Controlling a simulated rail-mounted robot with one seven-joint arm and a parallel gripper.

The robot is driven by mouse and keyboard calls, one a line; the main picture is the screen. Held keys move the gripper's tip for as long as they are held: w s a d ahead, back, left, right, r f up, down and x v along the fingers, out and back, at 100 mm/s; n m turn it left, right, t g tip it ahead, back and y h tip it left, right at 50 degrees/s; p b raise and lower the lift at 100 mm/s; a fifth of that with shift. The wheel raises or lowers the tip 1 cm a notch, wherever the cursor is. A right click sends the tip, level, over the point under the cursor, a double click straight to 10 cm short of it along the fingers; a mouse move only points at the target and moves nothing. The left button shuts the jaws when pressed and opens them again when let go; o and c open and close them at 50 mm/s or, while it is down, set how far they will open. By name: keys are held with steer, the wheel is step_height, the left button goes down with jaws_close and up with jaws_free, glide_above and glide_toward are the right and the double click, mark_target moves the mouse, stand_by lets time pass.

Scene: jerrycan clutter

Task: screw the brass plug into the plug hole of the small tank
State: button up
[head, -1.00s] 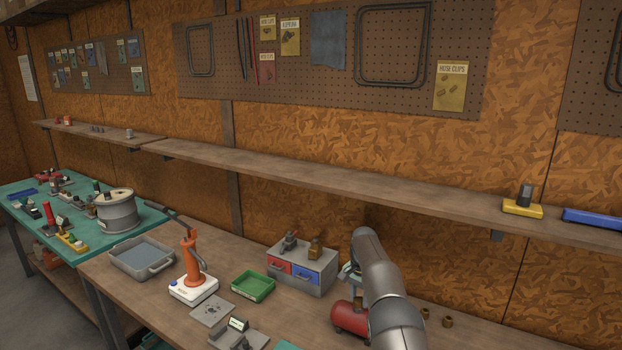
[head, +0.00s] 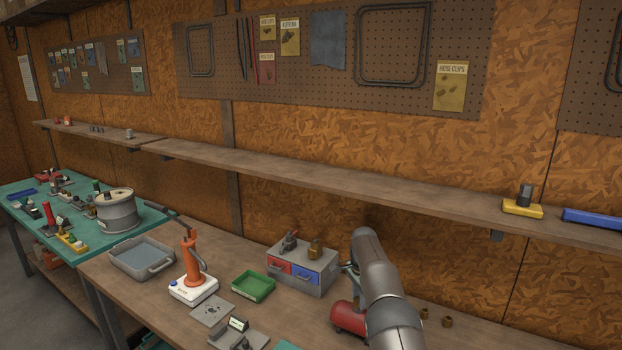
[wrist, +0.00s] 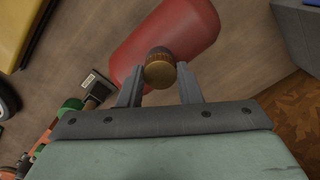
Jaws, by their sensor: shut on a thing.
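The small tank is a red cylinder lying on the bench; its left end (head: 346,318) shows in the head view beside my arm. In the wrist view the tank (wrist: 188,32) lies just beyond my fingertips. My gripper (wrist: 160,84) is shut on the brass plug (wrist: 160,72), a round piece with a ridged rim held between the two fingers. The plug overlaps the tank's near side in the wrist view. I cannot tell whether it touches the tank or sits in the hole, as the plug hole is hidden. In the head view my arm mostly hides the gripper.
A grey drawer box (head: 315,270) with red and blue drawers stands left of my arm. A green tray (head: 253,287) and an orange-handled tool on a white base (head: 193,288) stand farther left. Two small brass fittings (head: 447,322) lie on the bench right of my arm.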

steer(key=m, duration=0.4)
steer(key=shift+m, duration=0.4)
steer(key=o, duration=0.6)
steer(key=shift+r, duration=1.5)
steer(key=o, duration=0.6)
steer(key=shift+c, duration=0.2)
steer(key=c, duration=0.5)
